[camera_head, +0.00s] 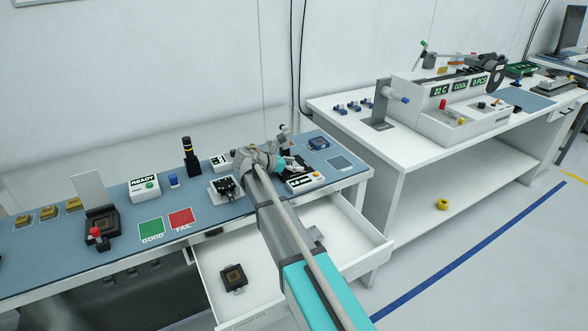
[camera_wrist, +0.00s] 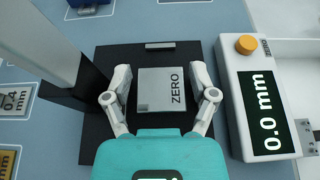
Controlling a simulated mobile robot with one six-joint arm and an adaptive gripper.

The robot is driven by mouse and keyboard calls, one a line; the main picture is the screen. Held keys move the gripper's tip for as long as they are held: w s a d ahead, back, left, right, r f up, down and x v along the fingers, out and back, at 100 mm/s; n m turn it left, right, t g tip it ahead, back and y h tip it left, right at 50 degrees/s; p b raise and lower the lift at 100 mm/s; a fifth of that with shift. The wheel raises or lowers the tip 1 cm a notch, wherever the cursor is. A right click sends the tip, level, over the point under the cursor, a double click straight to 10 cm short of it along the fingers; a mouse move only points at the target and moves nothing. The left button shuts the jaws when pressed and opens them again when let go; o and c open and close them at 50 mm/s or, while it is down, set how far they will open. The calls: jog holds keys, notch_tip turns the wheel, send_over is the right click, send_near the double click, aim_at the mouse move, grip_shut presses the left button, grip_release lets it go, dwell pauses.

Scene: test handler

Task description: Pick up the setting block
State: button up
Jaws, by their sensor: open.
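A grey square block marked ZERO (camera_wrist: 155,82), which looks like the setting block, lies flat on a black base (camera_wrist: 98,128) in the wrist view. My gripper (camera_wrist: 160,80) is open, with one finger on each side of the block. The right finger looks close to the block's side and the left finger has a small gap; I cannot tell whether either touches. In the head view my gripper (camera_head: 290,164) is over the bench, and my arm hides most of the block's place.
A readout showing 0.0 mm (camera_wrist: 264,110), with an orange knob, stands right of the base. A grey column (camera_wrist: 45,40) rises at the left. A plate marked 0.4 mm (camera_wrist: 14,101) lies further left. Below the bench, an open drawer (camera_head: 215,303) holds a dark socket.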

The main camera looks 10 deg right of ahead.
dwell(0.3)
grip_shut()
jog(key=shift+r, duration=0.1)
dwell(0.4)
notch_tip(320, 180, up, 3)
jog(key=p, duration=0.2)
jog(key=shift+f+p, duration=0.2)
jog(key=shift+p, duration=0.2)
jog(key=s+d+r+p, duration=0.9)
jog(key=d+r+p, duration=0.1)
jog(key=shift+s+d, duration=0.2)
jog(key=shift+d, duration=0.05)
jog(key=shift+r, duration=0.1)
